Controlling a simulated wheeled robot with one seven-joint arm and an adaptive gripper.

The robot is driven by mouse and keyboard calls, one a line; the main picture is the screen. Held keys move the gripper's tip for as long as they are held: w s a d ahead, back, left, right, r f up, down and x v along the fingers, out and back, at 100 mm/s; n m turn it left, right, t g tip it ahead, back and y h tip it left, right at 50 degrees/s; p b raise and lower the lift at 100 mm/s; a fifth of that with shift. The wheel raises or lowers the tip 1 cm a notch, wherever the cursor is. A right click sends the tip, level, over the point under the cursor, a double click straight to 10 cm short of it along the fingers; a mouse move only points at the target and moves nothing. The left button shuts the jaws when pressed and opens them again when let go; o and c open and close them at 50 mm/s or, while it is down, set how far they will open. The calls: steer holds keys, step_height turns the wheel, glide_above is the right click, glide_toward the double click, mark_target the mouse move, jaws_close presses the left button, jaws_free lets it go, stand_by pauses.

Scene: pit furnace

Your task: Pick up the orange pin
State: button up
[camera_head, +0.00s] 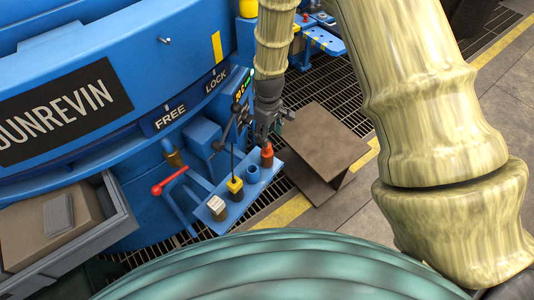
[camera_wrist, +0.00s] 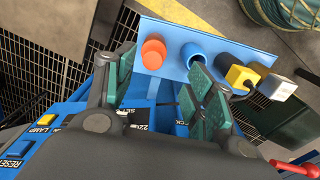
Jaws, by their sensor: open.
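The orange pin (camera_head: 267,155) stands upright at the far end of a blue rack (camera_head: 241,205) on the side of the furnace. Its round orange top (camera_wrist: 154,54) shows clearly in the wrist view. My gripper (camera_head: 268,133) is just above the pin in the head view, pointing down. In the wrist view my gripper (camera_wrist: 162,82) is open and empty, with one green-padded finger to the left and one to the right of the pin in the picture. The pin appears slightly beyond the line of the fingertips. I see no contact; the exact height gap cannot be told.
Beside the pin on the rack are an empty blue socket (camera_head: 253,173), a yellow-and-black piece (camera_head: 235,187) and a pale grey block (camera_head: 217,206). A red-ended lever (camera_head: 157,190) sits left of the rack. A brown metal stand (camera_head: 322,140) is at right. A drawer (camera_head: 120,210) is open.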

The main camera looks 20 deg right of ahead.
mark_target(267, 154)
steer(key=shift+w+f, duration=0.25)
steer(key=shift+f, duration=1.3)
steer(key=shift+w+f, duration=0.3)
steer(key=shift+f, duration=1.2)
steer(key=shift+w+f, duration=0.25)
steer(key=shift+f, duration=1.3)
jaws_close()
steer(key=shift+r, duration=0.1)
